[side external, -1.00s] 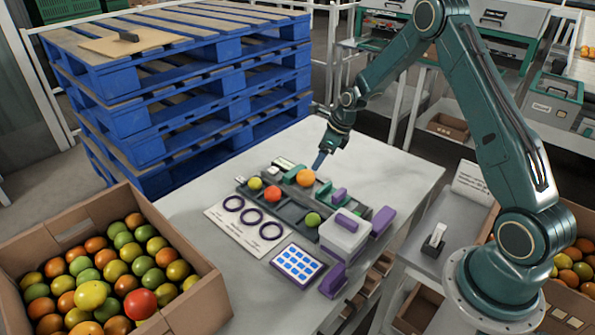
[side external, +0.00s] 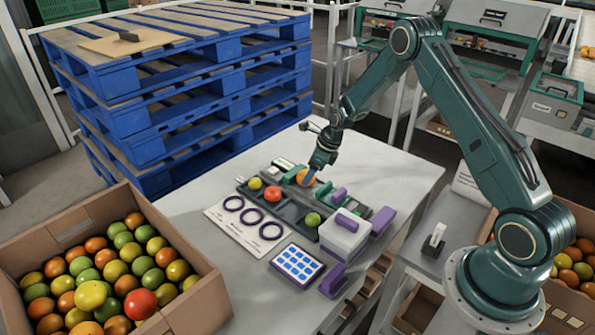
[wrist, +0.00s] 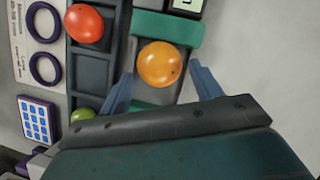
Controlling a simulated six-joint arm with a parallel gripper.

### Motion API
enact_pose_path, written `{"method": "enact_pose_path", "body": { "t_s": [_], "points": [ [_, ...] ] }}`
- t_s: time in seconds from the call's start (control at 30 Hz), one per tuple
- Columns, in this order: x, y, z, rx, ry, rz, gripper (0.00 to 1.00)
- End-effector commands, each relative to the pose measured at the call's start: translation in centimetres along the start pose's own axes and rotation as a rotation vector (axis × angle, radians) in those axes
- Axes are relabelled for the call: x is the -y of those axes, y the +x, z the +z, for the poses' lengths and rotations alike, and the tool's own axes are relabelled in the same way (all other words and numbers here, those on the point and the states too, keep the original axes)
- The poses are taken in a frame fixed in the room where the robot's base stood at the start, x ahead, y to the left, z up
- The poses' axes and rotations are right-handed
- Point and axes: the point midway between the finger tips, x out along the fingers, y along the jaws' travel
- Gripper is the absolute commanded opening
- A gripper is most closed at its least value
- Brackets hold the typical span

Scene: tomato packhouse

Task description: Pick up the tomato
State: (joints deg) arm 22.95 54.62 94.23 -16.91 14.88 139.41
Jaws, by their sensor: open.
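An orange tomato (wrist: 160,64) rests on a green-edged grey holder (wrist: 183,28) on the table. In the side view the orange tomato (side external: 306,178) is partly covered by my gripper (side external: 314,173). In the wrist view the two blue fingers of my gripper (wrist: 163,92) are apart, one to each side and just short of the tomato. They look open and empty. A red tomato (wrist: 84,24) sits in a dark compartment tray (wrist: 92,70) beside it, and a green tomato (wrist: 82,115) lies at the tray's lower end. A yellow tomato (side external: 255,183) shows in the side view.
A card with purple rings (side external: 243,238), a blue-celled pad (side external: 298,263) and a white box with purple parts (side external: 345,235) stand close by. A carton of tomatoes (side external: 205,300) is at the left, beside stacked blue pallets (side external: 130,85). The table's right part (side external: 400,180) is clear.

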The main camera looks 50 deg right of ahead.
Motion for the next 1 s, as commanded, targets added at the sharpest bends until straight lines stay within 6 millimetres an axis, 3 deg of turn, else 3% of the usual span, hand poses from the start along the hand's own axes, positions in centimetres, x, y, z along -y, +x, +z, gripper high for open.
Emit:
{"method": "enact_pose_path", "body": {
  "t_s": [0.23,0.77,0.9,1.0],
  "points": [
    [0.0,2.0,0.0,0.001,-0.001,-0.001,0.64],
    [0.0,2.1,0.0,0.001,0.0,-0.001,0.64],
    [0.0,2.1,0.0,0.001,0.0,-0.001,0.42],
    [0.1,2.1,0.0,0.001,0.0,-0.001,0.42]
  ]
}}
